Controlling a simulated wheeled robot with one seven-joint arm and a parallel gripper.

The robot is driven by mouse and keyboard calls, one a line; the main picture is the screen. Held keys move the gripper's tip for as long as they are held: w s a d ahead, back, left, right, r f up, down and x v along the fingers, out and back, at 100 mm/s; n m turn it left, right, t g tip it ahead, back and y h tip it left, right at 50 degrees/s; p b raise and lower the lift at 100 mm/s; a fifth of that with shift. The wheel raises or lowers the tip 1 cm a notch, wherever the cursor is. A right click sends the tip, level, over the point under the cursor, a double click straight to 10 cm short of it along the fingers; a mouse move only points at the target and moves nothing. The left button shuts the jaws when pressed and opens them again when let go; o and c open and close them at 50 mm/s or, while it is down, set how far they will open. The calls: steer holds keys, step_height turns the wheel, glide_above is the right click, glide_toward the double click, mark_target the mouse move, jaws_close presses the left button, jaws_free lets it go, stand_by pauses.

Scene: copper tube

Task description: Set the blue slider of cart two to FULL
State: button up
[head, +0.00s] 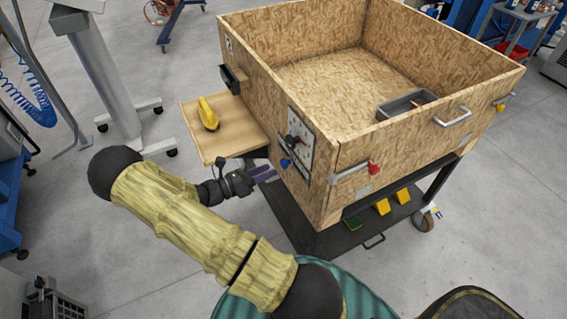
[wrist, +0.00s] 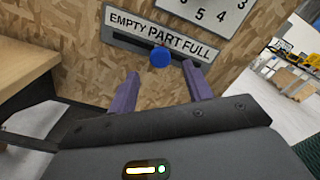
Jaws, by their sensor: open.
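The blue slider knob (wrist: 160,57) shows in the wrist view just below the word PART on the EMPTY, PART, FULL label strip (wrist: 143,25). FULL is at the strip's right end. In the head view the knob (head: 285,163) is on the near left wall of the wooden cart (head: 262,95), which is marked 2. My gripper (head: 265,173) is beside that wall at the knob. In the wrist view its purple fingers (wrist: 161,72) are open, one to each side of the knob, with the tips a little below it. Contact cannot be told.
A wooden side shelf (head: 220,135) with a yellow object (head: 209,113) juts out just above my gripper; the shelf (wrist: 25,65) fills the wrist view's left edge. A dial (head: 299,138) is above the slider. A red-knobbed latch (head: 373,168) is around the corner.

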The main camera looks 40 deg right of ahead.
mark_target(282, 165)
steer(key=x, duration=0.6)
steer(key=shift+s+d, duration=0.15)
steer(key=shift+d, duration=0.15)
steer(key=shift+c, duration=0.2)
steer(key=shift+p, duration=0.3)
jaws_close()
